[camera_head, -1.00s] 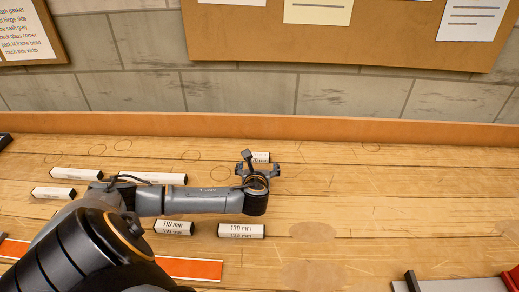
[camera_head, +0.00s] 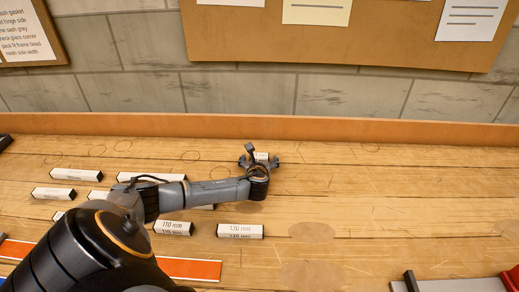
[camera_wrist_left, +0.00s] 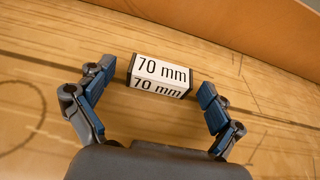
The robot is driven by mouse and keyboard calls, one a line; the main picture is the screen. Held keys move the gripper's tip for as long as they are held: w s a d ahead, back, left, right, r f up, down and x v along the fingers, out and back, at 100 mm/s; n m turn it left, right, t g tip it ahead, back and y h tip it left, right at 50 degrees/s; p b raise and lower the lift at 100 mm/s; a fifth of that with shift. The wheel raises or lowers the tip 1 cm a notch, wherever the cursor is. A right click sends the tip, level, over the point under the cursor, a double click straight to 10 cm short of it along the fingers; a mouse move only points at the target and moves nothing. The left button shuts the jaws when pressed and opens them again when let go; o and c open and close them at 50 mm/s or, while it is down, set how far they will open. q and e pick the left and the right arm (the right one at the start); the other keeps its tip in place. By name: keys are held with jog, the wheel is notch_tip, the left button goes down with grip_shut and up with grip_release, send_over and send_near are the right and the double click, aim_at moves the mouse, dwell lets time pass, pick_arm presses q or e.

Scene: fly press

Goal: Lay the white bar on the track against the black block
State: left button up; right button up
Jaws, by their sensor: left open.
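A short white bar with black ends, marked 70 mm, lies flat on the wooden bench; it shows small in the head view (camera_head: 262,156) and large in the left wrist view (camera_wrist_left: 159,76). My left gripper (camera_head: 259,163) is open over it, and in the left wrist view its blue-padded fingers (camera_wrist_left: 153,91) stand on either side of the bar with gaps at both ends. A grey track-like piece (camera_head: 455,285) with a black block (camera_head: 411,281) at its left end shows in part at the lower right. My right gripper is not in view.
Other white bars lie left and in front of my arm, among them the 110 mm bar (camera_head: 173,228) and the 130 mm bar (camera_head: 240,231). An orange strip (camera_head: 190,268) lies at the front left. The bench's right side is mostly clear. A wooden ledge (camera_head: 350,131) runs behind.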

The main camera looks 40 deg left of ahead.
pick_arm(q)
jog(key=c, duration=1.3)
jog(key=shift+r, duration=0.1)
jog(key=shift+r, duration=0.25)
notch_tip(320, 180, up, 2)
jog(key=shift+r, duration=0.1)
jog(key=s+d+r, duration=0.7)
jog(key=s+r, duration=0.3)
jog(key=s, duration=0.2)
jog(key=d+r+m+t+h, duration=0.1)
jog(key=d+m+h, duration=0.1)
jog(key=d, duration=0.6)
jog(key=s+d+r+m+t+h, duration=0.1)
jog(key=d+r+m+h, duration=0.1)
jog(key=d, duration=0.6)
jog(key=s+d+r+m+t+h, duration=0.1)
jog(key=d+m+h, duration=0.3)
jog(key=d, duration=0.5)
jog(key=shift+r+h, duration=0.25)
jog(key=shift+h, duration=0.05)
